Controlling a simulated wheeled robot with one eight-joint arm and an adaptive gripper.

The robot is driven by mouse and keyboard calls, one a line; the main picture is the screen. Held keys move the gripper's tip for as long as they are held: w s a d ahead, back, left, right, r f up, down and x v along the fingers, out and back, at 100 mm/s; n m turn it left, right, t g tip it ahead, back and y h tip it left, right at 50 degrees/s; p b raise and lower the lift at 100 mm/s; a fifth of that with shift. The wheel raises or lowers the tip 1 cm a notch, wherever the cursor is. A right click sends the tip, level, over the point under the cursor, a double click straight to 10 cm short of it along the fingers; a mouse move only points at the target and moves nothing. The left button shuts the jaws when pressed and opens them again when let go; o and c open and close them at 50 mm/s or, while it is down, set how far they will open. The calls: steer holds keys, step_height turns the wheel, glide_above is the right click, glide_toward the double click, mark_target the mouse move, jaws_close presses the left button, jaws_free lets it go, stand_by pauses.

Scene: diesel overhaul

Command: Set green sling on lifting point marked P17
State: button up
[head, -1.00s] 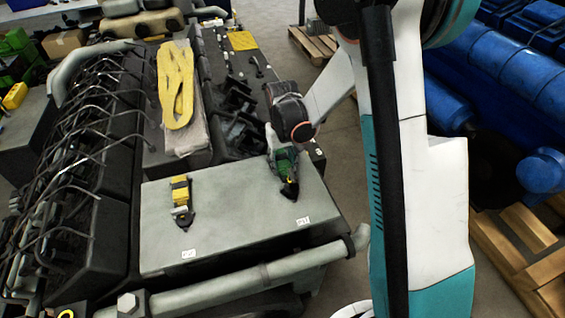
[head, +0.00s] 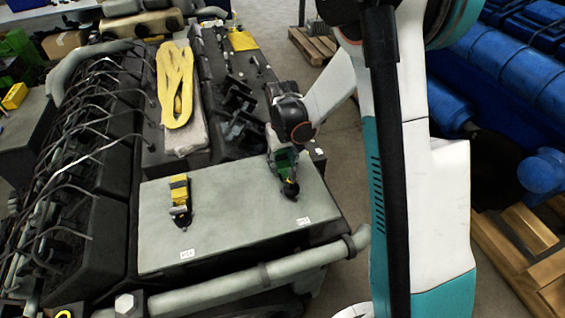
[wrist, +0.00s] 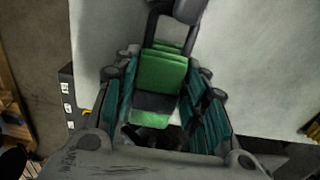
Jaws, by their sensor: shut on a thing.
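My gripper (head: 284,160) is over the right end of the grey cover (head: 235,205), shut on the green sling (head: 279,171). In the wrist view the green sling (wrist: 160,75) lies between the teal finger pads of my gripper (wrist: 163,72), with a dark loop at its far end. A dark lifting point (head: 291,190) shows just in front of the gripper, by a white tag (head: 304,221) whose text is too small to read surely. I cannot tell whether sling and lifting point touch; the fingers hide part of the sling.
A yellow sling (head: 180,192) stands on the cover's left part by another white tag (head: 187,254). A larger yellow sling (head: 176,85) lies on a block behind. A grey pipe (head: 270,275) runs along the front edge. The cover's middle is clear.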

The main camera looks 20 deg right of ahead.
steer(key=shift+f+b, duration=0.6)
stand_by(0.6)
steer(key=o, duration=1.4)
steer(key=shift+r, duration=0.1)
step_height(320, 180, up, 12)
steer(key=shift+f, duration=0.1)
